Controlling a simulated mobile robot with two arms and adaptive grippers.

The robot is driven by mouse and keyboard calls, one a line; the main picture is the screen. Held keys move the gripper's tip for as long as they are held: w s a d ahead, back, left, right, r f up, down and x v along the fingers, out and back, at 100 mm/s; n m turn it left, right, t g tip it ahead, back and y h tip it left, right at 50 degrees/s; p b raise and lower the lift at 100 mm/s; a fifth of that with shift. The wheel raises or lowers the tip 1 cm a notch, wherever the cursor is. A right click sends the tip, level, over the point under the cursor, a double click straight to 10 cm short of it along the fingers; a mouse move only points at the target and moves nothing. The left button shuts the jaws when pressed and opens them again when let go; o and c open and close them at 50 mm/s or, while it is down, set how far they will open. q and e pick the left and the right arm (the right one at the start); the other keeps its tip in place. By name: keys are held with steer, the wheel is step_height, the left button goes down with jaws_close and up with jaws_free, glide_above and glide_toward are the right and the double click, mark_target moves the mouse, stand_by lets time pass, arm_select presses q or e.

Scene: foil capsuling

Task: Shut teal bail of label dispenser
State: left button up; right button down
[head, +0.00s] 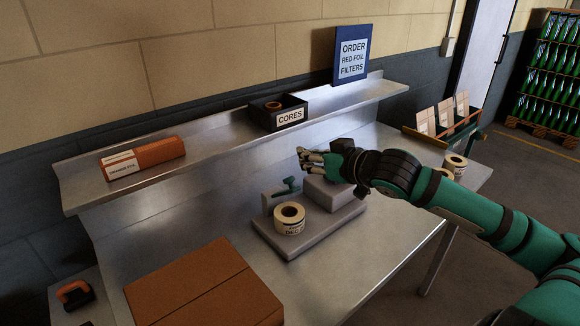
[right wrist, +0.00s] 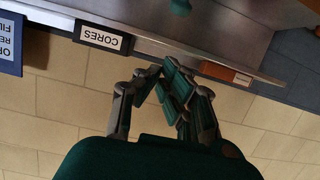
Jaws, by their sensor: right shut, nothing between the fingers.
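The grey label dispenser (head: 308,237) stands on the steel table, with a cream label roll (head: 289,219) on its near left part. Its small teal bail (head: 287,187) sticks up behind the roll, beside a light upright plate. I cannot tell exactly how far it stands open. My right gripper (head: 303,157) is shut and empty, above and behind the dispenser and apart from the bail. In the right wrist view my gripper (right wrist: 160,80) has its fingers together, and a teal piece, likely the bail (right wrist: 181,6), shows at the top edge. My left gripper is not in view.
A steel shelf (head: 225,133) runs behind, bearing an orange-brown box (head: 160,152), the CORES bin (head: 278,115) and a blue sign (head: 352,56). A cardboard box (head: 200,285) lies front left. More label rolls (head: 455,163) stand at right, partly behind my arm.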

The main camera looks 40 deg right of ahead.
steer(key=x, duration=0.2)
steer(key=p+x, duration=0.1)
steer(key=x, duration=0.1)
steer(key=shift+w+a+r, duration=0.2)
steer(key=shift+w, duration=0.1)
steer(key=w+f+p, duration=0.1)
steer(key=w+f, duration=0.1)
steer(key=w, duration=0.1)
steer(key=shift+a+f+p, duration=0.2)
steer(key=shift+f+p, duration=0.15)
steer(key=shift+f, duration=0.05)
steer(key=shift+s+d+f, duration=0.1)
steer(key=shift+s+f, duration=0.4)
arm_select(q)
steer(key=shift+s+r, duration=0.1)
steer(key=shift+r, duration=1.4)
arm_select(e)
steer(key=shift+s+f, duration=0.35)
steer(key=shift+f, duration=0.15)
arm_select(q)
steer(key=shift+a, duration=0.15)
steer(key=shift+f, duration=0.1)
